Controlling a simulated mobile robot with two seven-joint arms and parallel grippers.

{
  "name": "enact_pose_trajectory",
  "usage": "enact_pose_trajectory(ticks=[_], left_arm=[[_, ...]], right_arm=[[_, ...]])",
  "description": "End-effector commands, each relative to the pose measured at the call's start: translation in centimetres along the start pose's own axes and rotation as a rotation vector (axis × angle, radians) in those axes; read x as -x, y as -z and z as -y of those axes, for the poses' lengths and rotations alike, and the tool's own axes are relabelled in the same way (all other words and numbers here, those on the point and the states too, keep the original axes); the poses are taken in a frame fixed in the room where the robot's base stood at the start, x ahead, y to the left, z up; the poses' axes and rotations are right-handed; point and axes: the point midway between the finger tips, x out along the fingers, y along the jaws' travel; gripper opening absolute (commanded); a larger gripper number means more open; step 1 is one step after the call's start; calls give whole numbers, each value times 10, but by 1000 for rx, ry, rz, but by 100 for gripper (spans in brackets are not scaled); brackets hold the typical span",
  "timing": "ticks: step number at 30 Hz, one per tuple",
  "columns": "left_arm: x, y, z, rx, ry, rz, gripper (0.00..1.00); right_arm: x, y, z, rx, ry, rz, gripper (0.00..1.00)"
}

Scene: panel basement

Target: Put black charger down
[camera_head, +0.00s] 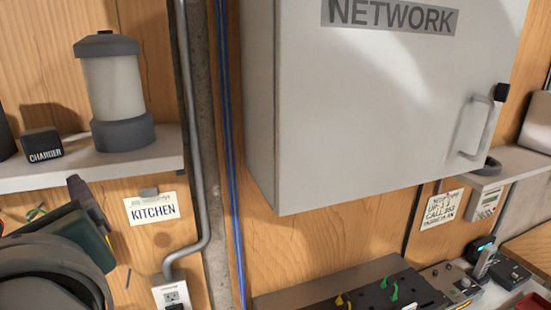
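The black charger (43,146), a small dark block with the white word CHARGER on its front, sits on the pale wall shelf (120,165) at the upper left. Nothing is holding it. My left arm comes in at the lower left, and what looks like my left gripper (88,215) is just below the shelf, apart from the charger. Its fingers are seen edge-on and partly hidden, so I cannot tell whether they are open. My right gripper is not in view.
A grey-and-white lantern (113,95) stands right of the charger. A large NETWORK cabinet (370,100) juts out at centre right. A grey conduit (190,120) runs down to a wall outlet (173,296). A bench with a black panel (395,295) and small devices is at the lower right.

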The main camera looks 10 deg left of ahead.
Motion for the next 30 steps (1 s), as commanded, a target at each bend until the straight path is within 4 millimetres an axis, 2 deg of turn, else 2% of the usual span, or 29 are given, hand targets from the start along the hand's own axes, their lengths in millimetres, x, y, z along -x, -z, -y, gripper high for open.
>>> enact_pose_trajectory(ticks=[2,5,6,9,13,15,19,22,30], left_arm=[[-6,27,-23,233,-54,-139,78],[-3,70,-53,631,-194,-359,78],[3,86,-62,794,-273,-444,78],[26,118,-79,1160,-508,-627,78],[64,140,-87,1486,-837,-785,78],[82,144,-89,1588,-988,-831,78],[104,146,-90,1682,-1168,-872,78],[110,146,-89,1703,-1215,-881,78],[110,146,-89,1705,-1218,-882,78]], right_arm=[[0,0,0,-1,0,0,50],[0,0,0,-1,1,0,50],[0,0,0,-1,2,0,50],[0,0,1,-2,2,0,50],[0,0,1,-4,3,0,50],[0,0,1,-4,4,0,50],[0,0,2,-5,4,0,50],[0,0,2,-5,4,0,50],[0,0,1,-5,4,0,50]])
